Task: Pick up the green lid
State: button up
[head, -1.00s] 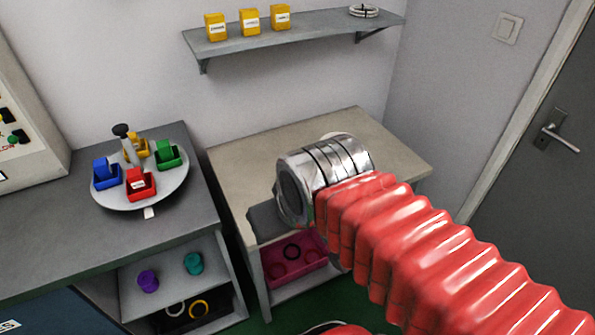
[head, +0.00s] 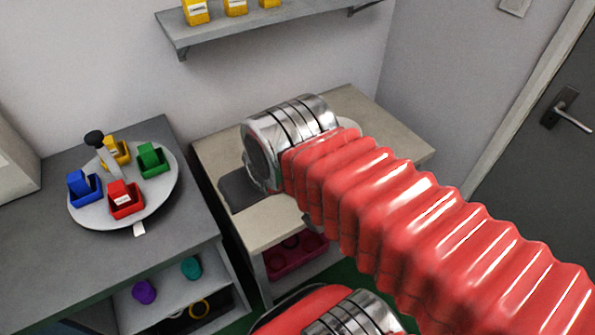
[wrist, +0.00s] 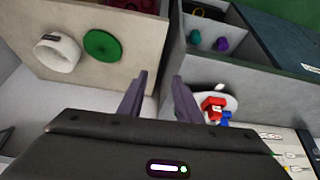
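The green lid (wrist: 102,45) is a flat round disc on the beige table top (wrist: 85,75), seen in the wrist view. It lies to the left of and beyond my gripper (wrist: 160,76). My gripper's two dark fingers are apart with nothing between them, and the lid is outside them. In the head view my red sleeved arm hides the lid. Only a dark part of my gripper (head: 238,190) shows there, over the table (head: 212,152); its fingertips are hidden.
A white labelled round container (wrist: 57,52) stands beside the lid. A turntable (head: 90,215) with coloured bins is on the grey bench (head: 50,260) at left. Purple (head: 144,291) and teal (head: 190,267) items sit on a shelf below. A wall shelf (head: 240,32) holds yellow containers.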

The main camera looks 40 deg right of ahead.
jog(key=shift+o, duration=0.5)
jog(key=shift+o, duration=1.4)
jog(key=shift+w+d, duration=0.15)
jog(key=shift+w, duration=0.1)
jog(key=w+d+f+m+g, duration=0.1)
jog(key=w+d+f+m, duration=0.1)
jog(key=w+d+f, duration=0.6)
jog(key=w+d+f+m+g+h, duration=0.1)
jog(key=w+d+f+m, duration=0.2)
jog(key=w+d+f, duration=0.4)
jog(key=w+d, duration=0.4)
jog(key=d, duration=0.4)
jog(key=shift+f+g, duration=0.3)
jog(key=shift+f, duration=0.1)
jog(key=shift+x, duration=4.3)
